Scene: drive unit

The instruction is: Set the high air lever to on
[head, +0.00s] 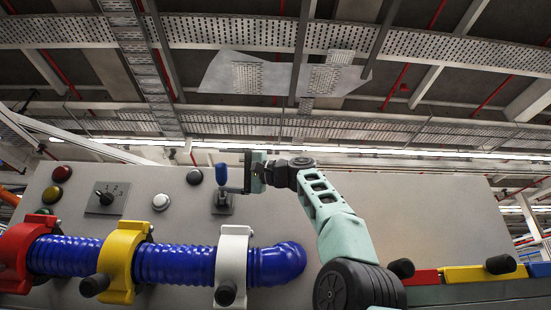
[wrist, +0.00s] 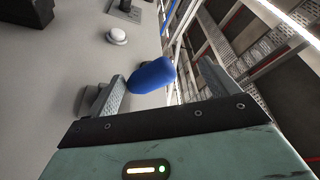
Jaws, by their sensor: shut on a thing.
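A lever with a blue handle (head: 221,174) stands upright on a small grey plate on the panel; no label on it is readable. The blue handle also shows in the wrist view (wrist: 152,75), between the two fingers. My gripper (head: 234,172) comes in from the right at the handle's height. In the wrist view my gripper (wrist: 160,80) has its fingers on either side of the handle and is shut on it. The exact contact and part of the lever's base are hidden.
The grey panel (head: 400,205) carries a rotary switch (head: 105,197), a white button (head: 161,202) and several other buttons at left. A thick blue hose (head: 175,264) with red, yellow and white clamps runs below the lever. Open space lies above the panel.

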